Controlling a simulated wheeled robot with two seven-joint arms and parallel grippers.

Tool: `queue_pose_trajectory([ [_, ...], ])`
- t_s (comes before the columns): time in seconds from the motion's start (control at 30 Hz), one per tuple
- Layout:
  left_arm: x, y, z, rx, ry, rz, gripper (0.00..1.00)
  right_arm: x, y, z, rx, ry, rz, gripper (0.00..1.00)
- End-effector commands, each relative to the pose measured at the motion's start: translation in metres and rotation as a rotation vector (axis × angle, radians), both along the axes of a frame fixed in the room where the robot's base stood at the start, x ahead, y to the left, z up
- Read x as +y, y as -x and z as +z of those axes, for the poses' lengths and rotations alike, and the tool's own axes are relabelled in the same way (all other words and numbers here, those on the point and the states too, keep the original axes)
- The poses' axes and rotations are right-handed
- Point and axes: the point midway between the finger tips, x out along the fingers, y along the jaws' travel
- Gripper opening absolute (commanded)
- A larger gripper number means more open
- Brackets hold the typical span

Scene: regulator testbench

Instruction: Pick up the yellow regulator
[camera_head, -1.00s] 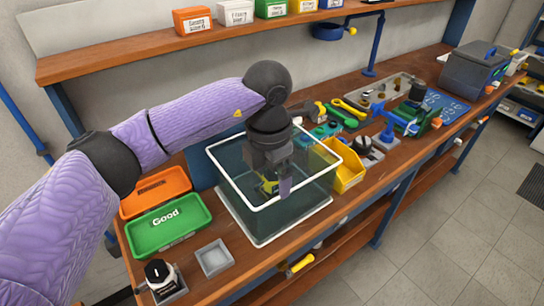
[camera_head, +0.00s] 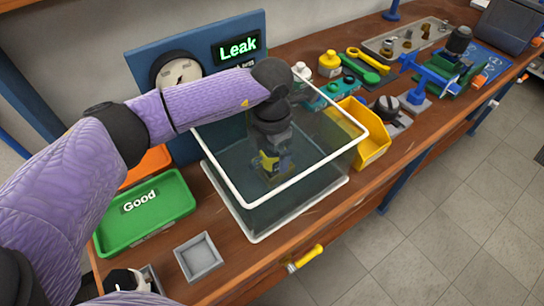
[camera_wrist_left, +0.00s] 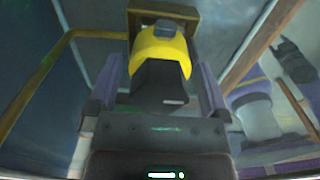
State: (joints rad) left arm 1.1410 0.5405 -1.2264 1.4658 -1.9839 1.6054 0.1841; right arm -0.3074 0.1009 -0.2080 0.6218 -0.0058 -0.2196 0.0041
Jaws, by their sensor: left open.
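The yellow regulator (camera_head: 270,162) is inside the clear water tank (camera_head: 237,211), low down and partly hidden by my left gripper (camera_head: 274,172). In the left wrist view the regulator (camera_wrist_left: 160,52) shows a yellow rounded body with dark parts, between the two purple fingers of my left gripper (camera_wrist_left: 160,90). The fingers are apart, one on each side of it. Gaps show between the fingers and the yellow body.
A panel with a "Leak" display (camera_head: 236,49) and a round gauge stands behind the tank. A green "Good" tray (camera_head: 150,226), an orange tray (camera_head: 146,166) and a small grey tray (camera_head: 198,256) lie left. A yellow bin (camera_head: 372,140) stands close at the tank's right.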

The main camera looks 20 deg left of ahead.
Motion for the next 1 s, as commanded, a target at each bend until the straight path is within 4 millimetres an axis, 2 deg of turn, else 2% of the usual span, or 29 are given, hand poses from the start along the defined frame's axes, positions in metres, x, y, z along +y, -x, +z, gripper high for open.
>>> queue_pose_trajectory([
  [0.17, -0.0001, -0.0003, -0.001, -0.002, 0.001, 0.0, 1.0, 0.0002, -0.002, 0.0001, -0.004, -0.001, 0.0, 0.58],
  [0.63, -0.0001, -0.0003, -0.0006, -0.001, 0.001, 0.0, 0.03, 0.0001, -0.0027, 0.0001, -0.006, 0.0, 0.001, 0.58],
  [0.67, -0.0001, -0.0003, -0.0006, -0.001, 0.001, 0.0, 0.0, 0.0002, -0.0027, 0.0001, -0.006, 0.0, 0.001, 0.58],
  [1.0, -0.0002, -0.0007, 0.0034, -0.003, 0.001, 0.0, 0.0, 0.0, -0.0028, 0.0011, -0.006, 0.0, 0.001, 0.58],
])
